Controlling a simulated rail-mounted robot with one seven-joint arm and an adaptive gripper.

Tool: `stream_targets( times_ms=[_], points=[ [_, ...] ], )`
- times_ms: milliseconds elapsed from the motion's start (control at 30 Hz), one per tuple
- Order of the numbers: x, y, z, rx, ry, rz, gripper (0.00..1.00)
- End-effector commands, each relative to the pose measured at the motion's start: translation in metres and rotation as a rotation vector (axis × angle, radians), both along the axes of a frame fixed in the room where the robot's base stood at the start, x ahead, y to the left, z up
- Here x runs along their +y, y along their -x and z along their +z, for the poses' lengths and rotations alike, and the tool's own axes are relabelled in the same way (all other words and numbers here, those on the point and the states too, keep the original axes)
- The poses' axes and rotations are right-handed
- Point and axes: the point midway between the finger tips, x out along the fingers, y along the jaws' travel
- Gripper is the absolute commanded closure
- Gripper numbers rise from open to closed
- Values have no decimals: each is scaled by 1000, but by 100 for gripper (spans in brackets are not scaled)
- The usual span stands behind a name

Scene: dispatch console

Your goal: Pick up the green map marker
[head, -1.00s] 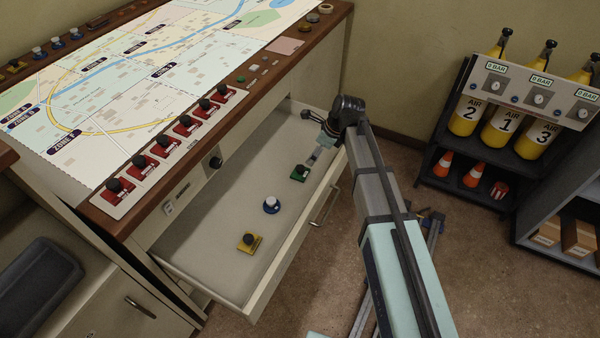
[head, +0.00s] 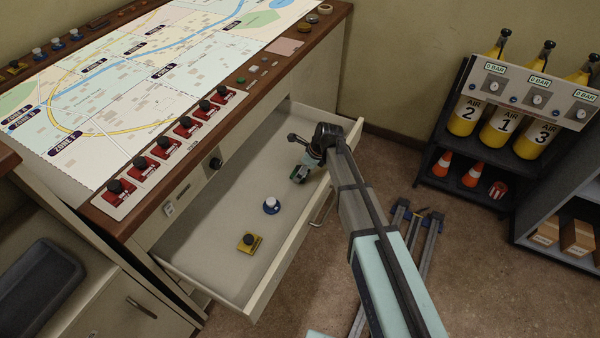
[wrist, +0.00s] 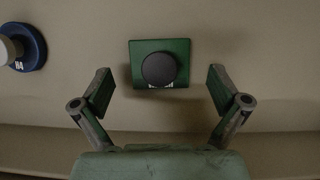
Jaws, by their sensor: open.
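The green map marker (wrist: 177,50) has a square green base with a round black knob. It lies on the open drawer's floor, and in the wrist view it sits between and just beyond my open fingers. My gripper (wrist: 161,90) is open and empty, with one finger to each side of the marker. In the head view my gripper (head: 303,168) is over the far part of the drawer and hides most of the green marker.
The drawer (head: 215,262) has raised walls. A blue round marker (head: 271,205) with a white knob and a yellow marker (head: 249,242) with a dark knob lie nearer. The map console (head: 150,90) overhangs the drawer's back, with red markers (head: 189,126) along its edge.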

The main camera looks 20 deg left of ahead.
Motion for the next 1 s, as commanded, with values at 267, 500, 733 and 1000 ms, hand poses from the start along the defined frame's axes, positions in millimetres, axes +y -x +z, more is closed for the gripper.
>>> stream_targets(
  times_ms=[267, 500, 733, 1000],
  points=[
    [4, 0, -10, 0, 0, 0, 2],
    [3, 0, -9, 0, 0, 0, 67],
    [3, 0, -9, 0, 0, 0, 68],
    [3, 0, -4, 0, 0, 0, 68]
  ],
)
